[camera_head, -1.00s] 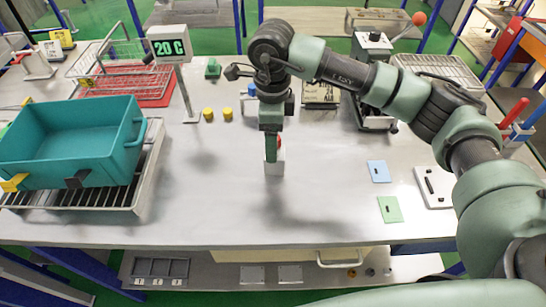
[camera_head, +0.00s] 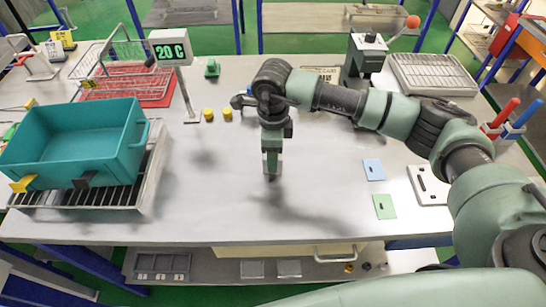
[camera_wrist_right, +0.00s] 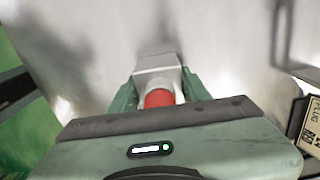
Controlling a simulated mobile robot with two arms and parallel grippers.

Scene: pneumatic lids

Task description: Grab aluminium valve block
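The aluminium valve block (camera_wrist_right: 157,66) is a pale grey block with a round red part on top. In the right wrist view it sits between the two green fingers of my right gripper (camera_wrist_right: 160,92), with little or no gap at its sides. I cannot tell whether the fingers press on it. In the head view my right gripper (camera_head: 272,172) points straight down at the middle of the table and hides most or all of the block. My left gripper is not in view.
A teal bin (camera_head: 75,145) stands on a rack at the left. A "20 C" display (camera_head: 171,49) and two yellow caps (camera_head: 218,114) are behind. Blue (camera_head: 373,170) and green (camera_head: 385,206) cards lie to the right. The table (camera_head: 200,220) is clear in front.

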